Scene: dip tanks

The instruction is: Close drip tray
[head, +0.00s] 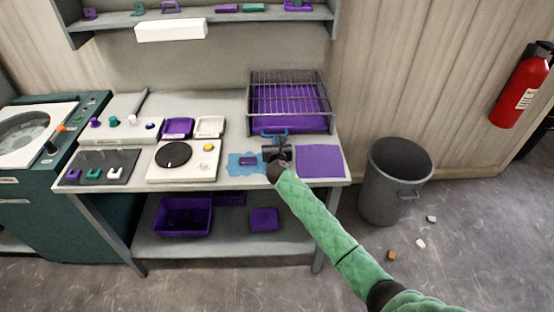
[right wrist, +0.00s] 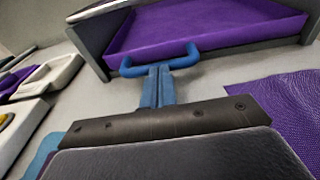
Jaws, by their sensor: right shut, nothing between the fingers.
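The purple drip tray (head: 290,122) lies under a wire rack (head: 290,92) at the back right of the bench. Its blue handle (head: 268,134) points toward me. In the right wrist view the tray (right wrist: 205,25) sits between dark side walls, and its handle (right wrist: 180,63) spans above my fingertips. My right gripper (head: 276,151) is shut and empty, just in front of the handle. In the right wrist view its blue fingers (right wrist: 158,85) are together, close to the handle bar; I cannot tell whether they touch. Whether the tray is fully in is unclear. My left gripper is not in view.
A purple mat (head: 320,161) lies right of my gripper; a blue puddle-like patch (head: 236,168) with a purple block is left. A white scale-like device (head: 185,160) stands farther left. A grey bin (head: 395,180) stands on the floor at right. A shelf (head: 225,17) hangs above.

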